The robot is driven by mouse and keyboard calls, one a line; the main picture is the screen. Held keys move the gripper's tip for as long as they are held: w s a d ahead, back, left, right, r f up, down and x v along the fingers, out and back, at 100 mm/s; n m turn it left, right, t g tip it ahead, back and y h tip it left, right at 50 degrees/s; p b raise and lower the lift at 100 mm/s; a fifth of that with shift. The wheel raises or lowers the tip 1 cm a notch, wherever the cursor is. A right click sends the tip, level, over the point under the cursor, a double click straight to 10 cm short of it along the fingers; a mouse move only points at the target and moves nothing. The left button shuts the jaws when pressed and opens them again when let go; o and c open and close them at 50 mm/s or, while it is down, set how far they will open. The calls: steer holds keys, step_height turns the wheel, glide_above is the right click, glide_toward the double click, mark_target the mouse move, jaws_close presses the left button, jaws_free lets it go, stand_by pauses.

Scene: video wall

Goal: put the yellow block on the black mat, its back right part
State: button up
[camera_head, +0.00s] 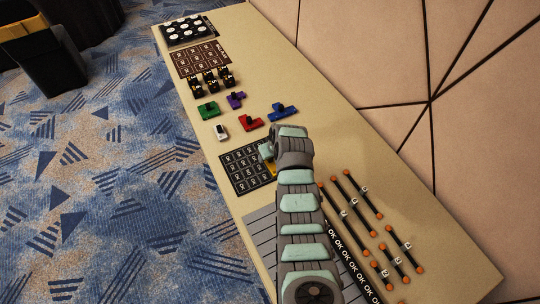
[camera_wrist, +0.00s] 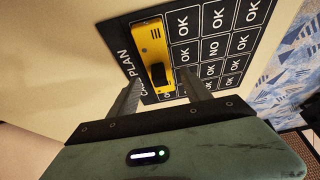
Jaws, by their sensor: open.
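In the head view a bit of the yellow block (camera_head: 273,170) shows at the right edge of the black mat (camera_head: 238,172); my arm hides the rest. My gripper (camera_wrist: 162,86) is open, one finger on each side of the knob, with gaps visible. In the head view my gripper (camera_head: 268,155) is over the mat's right side, fingers mostly hidden.
Green (camera_head: 208,109), purple (camera_head: 236,99), red (camera_head: 250,122) and blue (camera_head: 284,111) blocks and a small white item (camera_head: 221,132) stand beyond the mat. Several dark rods with orange ends (camera_head: 362,195) lie at the right. A wall (camera_head: 440,60) borders the table's right side.

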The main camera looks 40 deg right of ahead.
steer(key=v, duration=1.1)
steer(key=shift+s+r+p, duration=0.2)
steer(key=shift+r+p, duration=0.05)
steer(key=shift+p, duration=0.1)
steer(key=shift+a, duration=0.1)
